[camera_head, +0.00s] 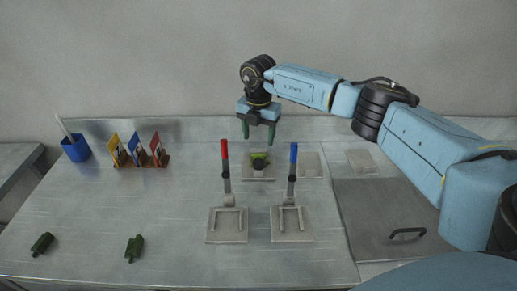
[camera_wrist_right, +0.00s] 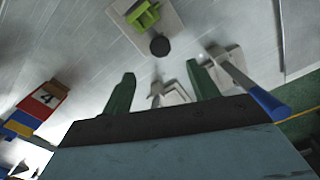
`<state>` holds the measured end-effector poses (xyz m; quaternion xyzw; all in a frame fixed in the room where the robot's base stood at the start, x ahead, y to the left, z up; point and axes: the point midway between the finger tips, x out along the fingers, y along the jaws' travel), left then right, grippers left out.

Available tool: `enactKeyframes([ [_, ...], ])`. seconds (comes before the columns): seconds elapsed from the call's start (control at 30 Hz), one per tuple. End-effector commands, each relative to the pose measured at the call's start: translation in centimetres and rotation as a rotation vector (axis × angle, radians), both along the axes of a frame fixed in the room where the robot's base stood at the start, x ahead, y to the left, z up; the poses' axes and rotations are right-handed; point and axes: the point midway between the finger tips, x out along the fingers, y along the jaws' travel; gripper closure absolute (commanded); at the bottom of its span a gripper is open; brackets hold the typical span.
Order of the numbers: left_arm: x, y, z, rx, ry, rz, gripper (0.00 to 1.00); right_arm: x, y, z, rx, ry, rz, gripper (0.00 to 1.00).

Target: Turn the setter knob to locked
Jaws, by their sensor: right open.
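A small yellow-green knob-like part (camera_head: 259,159) sits on a pale square plate (camera_head: 258,175) near the back middle of the table. I take it for the setter knob, but its lock marking is too small to read. In the right wrist view, the yellow-green part (camera_wrist_right: 144,14) is at the top, on its pale plate, with a black round piece (camera_wrist_right: 160,46) near it. My right gripper (camera_head: 259,137) is open and empty above and behind the knob, fingers pointing down. Both fingers (camera_wrist_right: 164,86) show in the wrist view, apart from the knob. My left gripper is not in view.
A red-handled lever (camera_head: 225,152) and a blue-handled lever (camera_head: 293,158) stand upright in front of the knob, one each side. A blue cup (camera_head: 76,149) and coloured cards (camera_head: 137,150) stand at left. Two dark green parts lie front left. A handled grey panel (camera_head: 390,215) is right.

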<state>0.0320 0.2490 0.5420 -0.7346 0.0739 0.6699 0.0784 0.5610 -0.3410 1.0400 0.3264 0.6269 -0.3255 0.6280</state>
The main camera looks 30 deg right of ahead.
Motion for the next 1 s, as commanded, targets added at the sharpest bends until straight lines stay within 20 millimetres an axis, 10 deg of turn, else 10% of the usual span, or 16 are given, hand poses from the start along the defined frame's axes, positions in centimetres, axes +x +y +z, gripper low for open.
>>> enactKeyframes([
  [1.0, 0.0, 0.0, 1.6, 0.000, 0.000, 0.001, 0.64, 0.0, 0.0, 5.3, -0.001, 0.001, -0.001, 0.40],
])
